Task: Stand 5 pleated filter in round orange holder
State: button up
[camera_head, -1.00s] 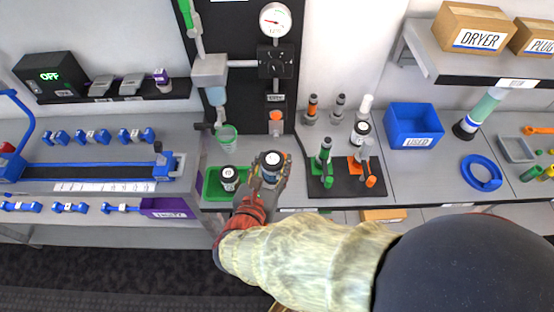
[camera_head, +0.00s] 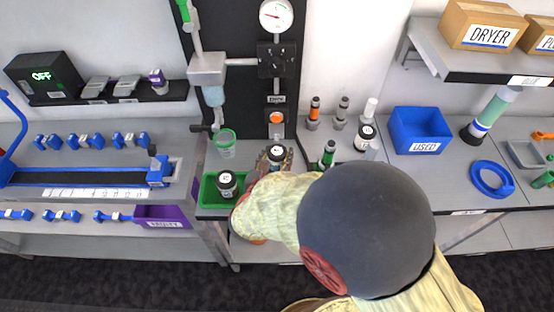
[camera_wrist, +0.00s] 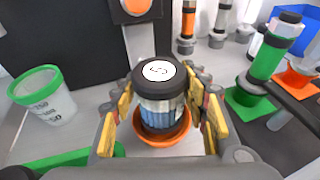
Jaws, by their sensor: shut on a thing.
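The pleated filter (camera_wrist: 161,107) is a clear canister with blue pleats and a black cap marked 5. It stands about upright between the fingers of my gripper (camera_wrist: 163,95), which is shut on it. The round orange holder (camera_wrist: 160,141) shows as a bowl-like rim around the filter's lower end. The filter's foot is hidden inside that rim, so I cannot tell whether it rests on the bottom. In the head view the filter's black cap (camera_head: 276,151) shows below the panel's orange button, and my arm hides the holder.
A green tray (camera_head: 208,193) with another black-capped canister (camera_head: 227,181) is to the left. A green measuring cup (camera_wrist: 42,96) stands behind it. The black panel (camera_wrist: 60,35) rises behind.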

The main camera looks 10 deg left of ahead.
jog(key=shift+f, duration=0.5)
jog(key=shift+f+b, duration=0.35)
jog(key=shift+f, duration=0.05)
jog(key=o, duration=1.2)
jog(key=shift+r, duration=0.1)
